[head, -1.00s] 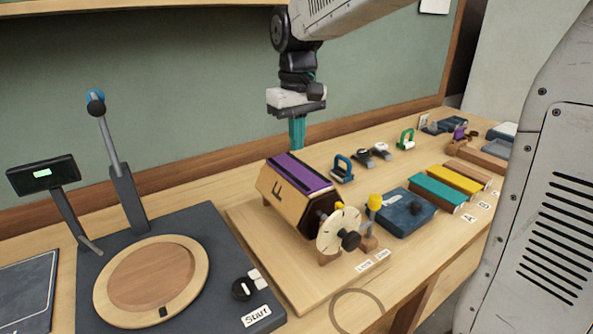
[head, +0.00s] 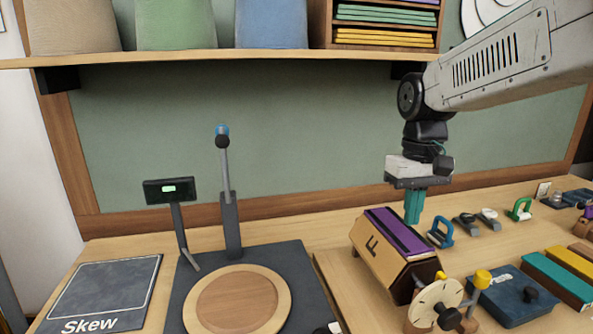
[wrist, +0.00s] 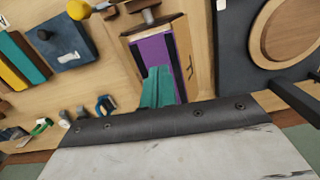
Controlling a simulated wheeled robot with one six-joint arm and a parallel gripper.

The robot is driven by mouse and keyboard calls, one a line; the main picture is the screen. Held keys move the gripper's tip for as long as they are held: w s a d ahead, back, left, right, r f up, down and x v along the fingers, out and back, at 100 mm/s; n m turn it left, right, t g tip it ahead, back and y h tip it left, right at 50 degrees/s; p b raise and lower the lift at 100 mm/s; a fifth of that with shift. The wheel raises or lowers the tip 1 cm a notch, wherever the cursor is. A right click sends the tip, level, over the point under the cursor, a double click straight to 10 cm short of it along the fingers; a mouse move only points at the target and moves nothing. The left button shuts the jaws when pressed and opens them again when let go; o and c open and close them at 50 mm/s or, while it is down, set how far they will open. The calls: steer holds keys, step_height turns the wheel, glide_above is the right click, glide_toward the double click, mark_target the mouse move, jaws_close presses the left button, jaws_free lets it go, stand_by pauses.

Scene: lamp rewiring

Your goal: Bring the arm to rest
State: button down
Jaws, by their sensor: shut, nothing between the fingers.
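My gripper (head: 413,206) hangs downward on the right in the head view, its teal fingers together with nothing between them. It is behind and above the wooden drum-like block with a purple top strip (head: 398,232) and the letter F. In the wrist view the teal fingers (wrist: 157,88) overlap the near end of the purple strip (wrist: 153,60). Whether they touch it I cannot tell; they look to be above it. My arm reaches in from the upper right.
A dark base holds a round wooden disc (head: 237,302), a lever (head: 226,190) and a small display (head: 169,190). A dark Skew plate (head: 103,290) lies at left. Blue (head: 440,232) and green (head: 519,209) clamps and a blue box (head: 511,296) are at right. A shelf (head: 200,57) runs above.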

steer(key=s+d+f+t, duration=0.1)
steer(key=s, duration=1)
steer(key=s+d+f+m+t, duration=0.1)
steer(key=s+f, duration=0.1)
steer(key=s, duration=0.9)
steer(key=shift+s+d+f+m, duration=0.2)
steer(key=shift+s+f+m, duration=0.1)
